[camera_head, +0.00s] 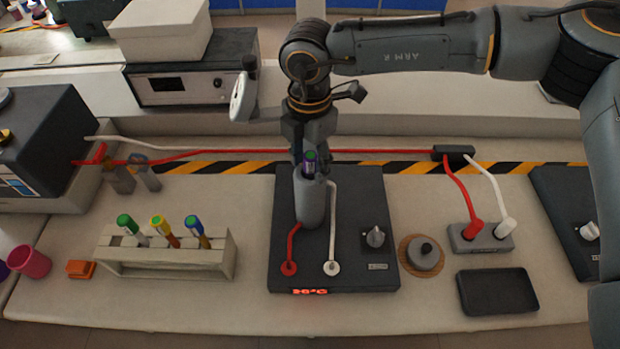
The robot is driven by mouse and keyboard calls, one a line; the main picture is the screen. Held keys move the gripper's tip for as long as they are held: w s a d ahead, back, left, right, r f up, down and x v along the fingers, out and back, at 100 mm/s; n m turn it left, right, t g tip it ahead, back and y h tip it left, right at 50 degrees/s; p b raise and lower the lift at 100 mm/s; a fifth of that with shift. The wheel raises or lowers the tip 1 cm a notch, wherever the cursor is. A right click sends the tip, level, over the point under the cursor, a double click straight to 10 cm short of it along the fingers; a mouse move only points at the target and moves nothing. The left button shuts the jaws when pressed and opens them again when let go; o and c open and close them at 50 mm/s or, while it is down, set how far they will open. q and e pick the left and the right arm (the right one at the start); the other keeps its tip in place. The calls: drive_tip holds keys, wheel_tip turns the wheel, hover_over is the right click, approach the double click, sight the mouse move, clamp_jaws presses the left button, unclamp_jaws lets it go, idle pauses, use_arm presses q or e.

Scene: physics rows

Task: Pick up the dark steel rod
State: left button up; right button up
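My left gripper is not in view.
A pale rack (170,262) holds rods with coloured tops at left. A red lead (292,245) and a white lead (332,225) join the cylinder to the plate. A round grey weight (426,254), power strip (481,238) and black tray (497,292) lie right.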

clamp_jaws()
drive_tip(key=shift+r, duration=0.2)
wheel_tip(320, 180, up, 18)
drive_tip(key=b, duration=0.3)
idle(0.3)
drive_tip(key=shift+f, duration=0.15)
drive_tip(key=shift+c, duration=2)
unclamp_jaws()
clamp_jaws()
